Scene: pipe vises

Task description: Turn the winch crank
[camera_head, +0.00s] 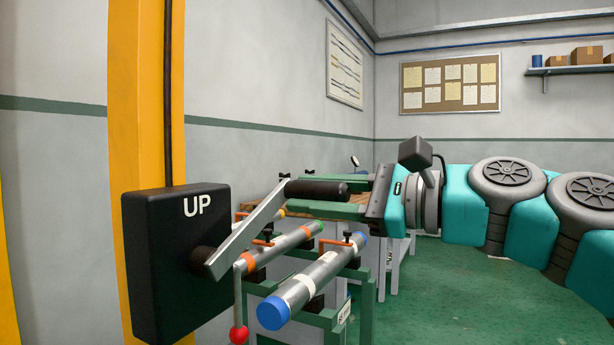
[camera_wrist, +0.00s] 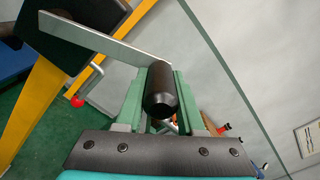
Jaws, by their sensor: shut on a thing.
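The winch is a black box (camera_head: 160,262) marked "UP", fixed to a yellow post (camera_head: 147,90) at the left. Its silver crank arm (camera_head: 247,231) slants up and to the right from the hub. A black cylindrical handle (camera_head: 318,190) sticks out from the arm's upper end, towards my gripper. My gripper (camera_head: 296,194) reaches in from the right, with its two green fingers shut on the handle, one on either side. In the wrist view the handle (camera_wrist: 160,92) lies lengthwise between the fingers, and the crank arm (camera_wrist: 98,40) crosses the top left.
Below the handle, pipes, one with a blue cap (camera_head: 272,313), lie on a green stand (camera_head: 330,318). A lever with a red ball (camera_head: 238,334) hangs near the box. Green floor (camera_head: 470,300) is clear at the right.

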